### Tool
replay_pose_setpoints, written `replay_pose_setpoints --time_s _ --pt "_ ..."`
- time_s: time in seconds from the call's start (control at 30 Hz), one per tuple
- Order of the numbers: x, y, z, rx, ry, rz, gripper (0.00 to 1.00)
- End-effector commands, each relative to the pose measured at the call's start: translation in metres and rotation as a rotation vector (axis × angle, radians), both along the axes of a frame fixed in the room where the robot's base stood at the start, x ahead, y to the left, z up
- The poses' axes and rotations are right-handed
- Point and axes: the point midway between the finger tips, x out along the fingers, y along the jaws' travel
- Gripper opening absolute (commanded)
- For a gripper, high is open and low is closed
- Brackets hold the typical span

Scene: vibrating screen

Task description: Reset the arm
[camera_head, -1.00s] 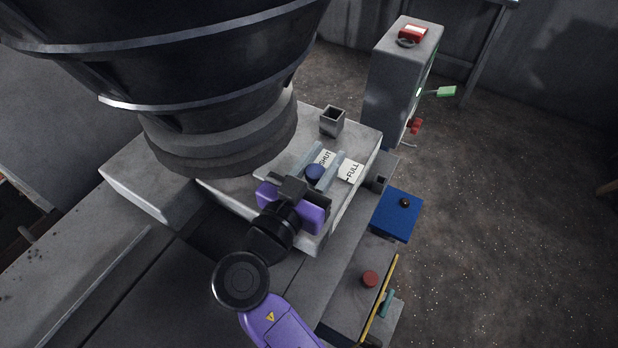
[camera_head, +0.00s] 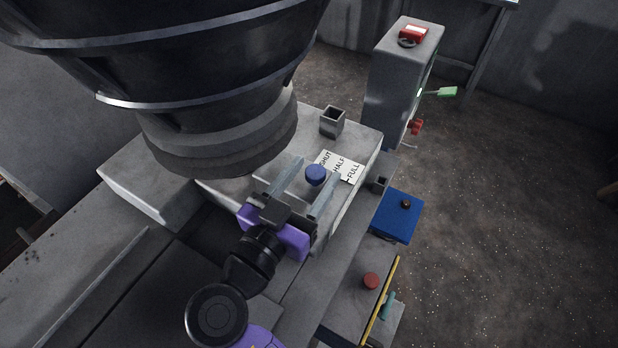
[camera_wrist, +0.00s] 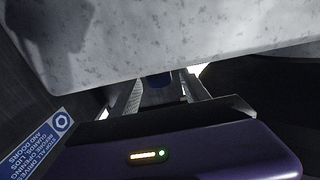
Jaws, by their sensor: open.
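My gripper (camera_head: 305,186) is open, its two grey fingers spread and pointing up the picture in the head view. A blue round knob (camera_head: 315,174) lies between the finger ends in that picture, with no visible contact. In the wrist view the fingers (camera_wrist: 158,90) reach away beneath a pale speckled surface, and a dark blue piece (camera_wrist: 157,81) shows between them. My arm's purple and black links run down to the bottom edge of the head view.
A label plate (camera_head: 340,166) reading SHUT, HALF, FULL lies beside the knob. A large dark hopper (camera_head: 190,75) hangs above left. A grey cabinet (camera_head: 398,85) stands at the back right. A blue box (camera_head: 397,214) and a red button (camera_head: 370,281) are right of the arm.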

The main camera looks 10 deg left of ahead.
Motion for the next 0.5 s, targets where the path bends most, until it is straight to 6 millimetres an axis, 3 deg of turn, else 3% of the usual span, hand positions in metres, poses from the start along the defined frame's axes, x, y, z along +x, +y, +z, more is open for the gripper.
replay_pose_setpoints --time_s 0.2,0.5 --pt "-0.014 0.005 -0.001 0.001 0.001 0.002 0.54" --pt "-0.015 0.005 0.0 0.0 0.001 0.001 0.54"
